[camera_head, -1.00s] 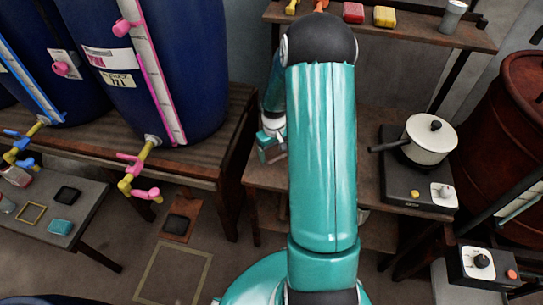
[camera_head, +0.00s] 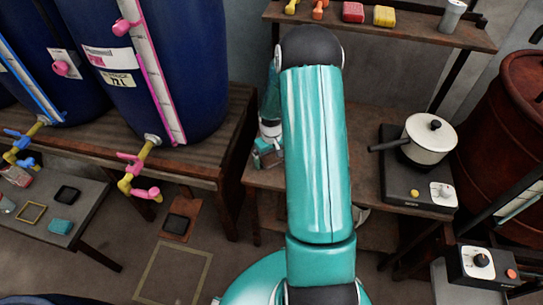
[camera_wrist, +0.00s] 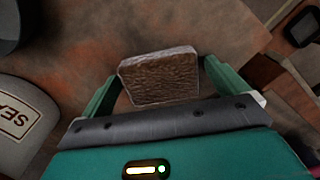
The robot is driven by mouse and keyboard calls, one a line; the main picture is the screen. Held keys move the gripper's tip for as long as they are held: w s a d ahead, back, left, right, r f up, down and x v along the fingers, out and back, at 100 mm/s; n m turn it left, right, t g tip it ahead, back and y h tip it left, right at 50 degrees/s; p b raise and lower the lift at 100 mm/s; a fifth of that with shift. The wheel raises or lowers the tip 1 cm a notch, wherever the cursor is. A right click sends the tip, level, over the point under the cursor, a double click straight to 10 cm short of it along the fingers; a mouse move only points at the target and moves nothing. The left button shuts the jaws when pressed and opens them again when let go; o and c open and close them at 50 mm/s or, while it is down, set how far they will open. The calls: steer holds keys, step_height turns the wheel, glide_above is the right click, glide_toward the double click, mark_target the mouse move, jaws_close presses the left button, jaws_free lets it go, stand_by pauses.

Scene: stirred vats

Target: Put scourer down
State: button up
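The scourer (camera_wrist: 158,78) is a brown, rough block with a pale grey rim. In the wrist view it sits between the two green fingers of my gripper (camera_wrist: 161,66), close against both fingertips. My gripper appears shut on it. In the head view my gripper (camera_head: 268,154) is over the left part of the brown bench (camera_head: 365,115), partly behind my arm. The scourer cannot be made out clearly there. I cannot tell whether it touches the bench top, which shows in the wrist view (camera_wrist: 85,48).
A hotplate (camera_head: 405,190) with a white lidded pot (camera_head: 430,140) stands on the bench's right side. A grey labelled object (camera_wrist: 22,118) and a dark round one (camera_wrist: 12,25) are left of my gripper. A blue vat (camera_head: 185,60) stands left; a shelf (camera_head: 410,32) holds sponges.

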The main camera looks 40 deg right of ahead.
mark_target(271, 156)
steer(key=s+a+r+t, duration=0.1)
steer(key=a+r, duration=0.3)
steer(key=r, duration=0.8)
steer(key=s+a+r, duration=0.1)
steer(key=a+r, duration=0.2)
steer(key=r, duration=0.9)
steer(key=s+a+r+t, duration=0.4)
steer(key=s+a+r, duration=0.9)
steer(key=s+a, duration=0.3)
steer(key=shift+s+a+r+n+t, duration=0.3)
steer(key=shift+s+r, duration=0.1)
steer(key=shift+s, duration=0.4)
steer(key=shift+d, duration=0.25)
